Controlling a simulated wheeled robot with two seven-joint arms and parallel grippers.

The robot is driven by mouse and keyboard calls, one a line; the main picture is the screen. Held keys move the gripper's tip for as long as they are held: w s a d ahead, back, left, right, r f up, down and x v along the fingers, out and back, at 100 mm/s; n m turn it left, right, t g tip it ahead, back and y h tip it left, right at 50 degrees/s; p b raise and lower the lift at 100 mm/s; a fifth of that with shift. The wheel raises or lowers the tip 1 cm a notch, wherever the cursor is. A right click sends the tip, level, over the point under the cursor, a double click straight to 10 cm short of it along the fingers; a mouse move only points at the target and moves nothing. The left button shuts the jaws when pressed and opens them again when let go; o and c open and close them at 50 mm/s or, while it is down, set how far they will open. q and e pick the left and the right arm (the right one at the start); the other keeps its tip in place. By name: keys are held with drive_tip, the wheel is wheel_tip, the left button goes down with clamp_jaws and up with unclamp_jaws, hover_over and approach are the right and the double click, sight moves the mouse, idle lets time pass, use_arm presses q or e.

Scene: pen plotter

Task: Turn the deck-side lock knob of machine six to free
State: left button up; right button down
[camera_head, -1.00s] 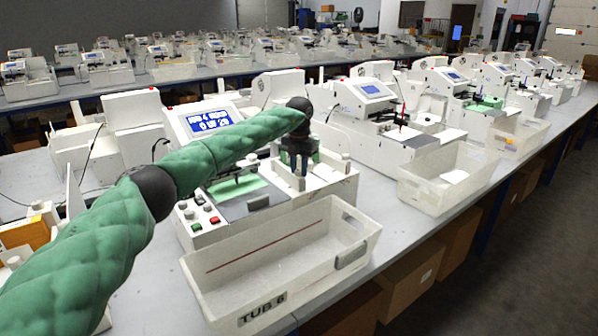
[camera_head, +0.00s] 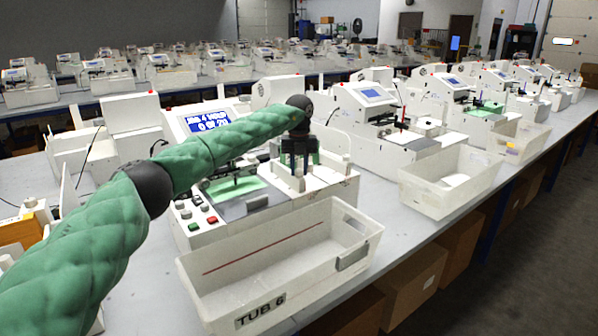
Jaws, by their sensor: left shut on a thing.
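Machine six (camera_head: 262,205) is the white plotter behind the tub (camera_head: 352,262) marked TUB 6. Its screen (camera_head: 208,121) is lit blue, with white text too small to read surely. My left gripper (camera_head: 299,182) points down over the right part of its deck, right of the green sheet (camera_head: 236,187). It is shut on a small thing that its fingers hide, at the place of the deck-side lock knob. I cannot see which way the knob points. My right gripper is not in view.
Coloured buttons (camera_head: 196,216) sit on the machine's front left. The clear tub stands close in front, near the table edge. Another tub (camera_head: 450,180) and more machines (camera_head: 375,105) stand to the right. Grey table (camera_head: 385,222) is bare between the tubs.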

use_arm(q)
drive_tip(key=n+b, duration=0.2)
drive_tip(key=n, duration=0.2)
drive_tip(key=shift+f+n, duration=0.1)
drive_tip(key=shift+n, duration=0.2)
drive_tip(key=n+b, duration=0.1)
drive_tip(key=n, duration=0.2)
drive_tip(key=shift+n, duration=0.3)
drive_tip(key=shift+n+b, duration=0.35)
drive_tip(key=shift+n, duration=0.05)
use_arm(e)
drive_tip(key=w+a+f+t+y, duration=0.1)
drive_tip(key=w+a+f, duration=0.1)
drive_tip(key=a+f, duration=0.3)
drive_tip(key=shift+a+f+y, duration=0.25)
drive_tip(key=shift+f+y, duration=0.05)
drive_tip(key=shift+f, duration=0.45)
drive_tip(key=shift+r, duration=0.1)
use_arm(q)
drive_tip(key=o, duration=1)
drive_tip(key=shift+r, duration=0.25)
